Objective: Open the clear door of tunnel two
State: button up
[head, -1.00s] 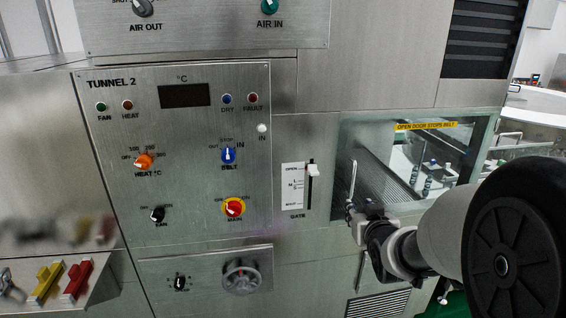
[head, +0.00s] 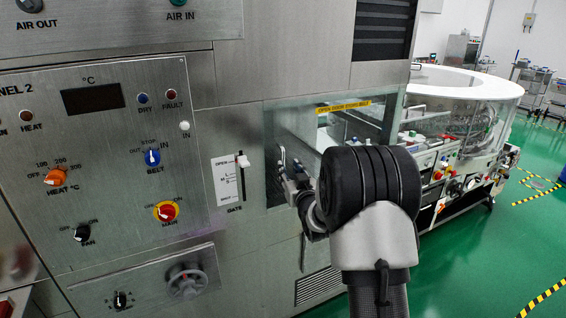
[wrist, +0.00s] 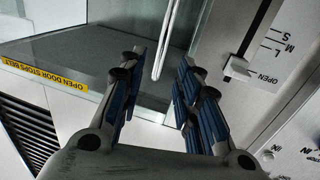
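The clear door (head: 300,122) of tunnel two is a glass panel with a yellow "OPEN DOOR STOPS BELT" label (head: 345,107). It looks closed in the head view, though my arm hides part of it. Its slim upright metal handle (head: 281,160) is at the left edge of the door, close to my gripper (head: 288,182). In the wrist view, my gripper (wrist: 157,90) is open, with its blue-padded fingers apart. The handle (wrist: 168,42) shows ahead, in line with the gap between the fingers; I cannot tell whether it touches them.
The gate slider (head: 243,161) is just left of the door and also shows in the wrist view (wrist: 238,68). The Tunnel 2 control panel (head: 110,185) is further left. A round white-rimmed machine (head: 465,82) stands at the right. Green floor (head: 480,240) is open at the right.

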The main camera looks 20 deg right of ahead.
aim_at(284, 161)
jog(key=w, duration=0.5)
jog(key=w+d+b, duration=0.1)
jog(key=w, duration=0.1)
jog(key=shift+w+d, duration=0.1)
jog(key=shift+w, duration=0.2)
jog(key=shift+c, duration=0.5)
grip_shut()
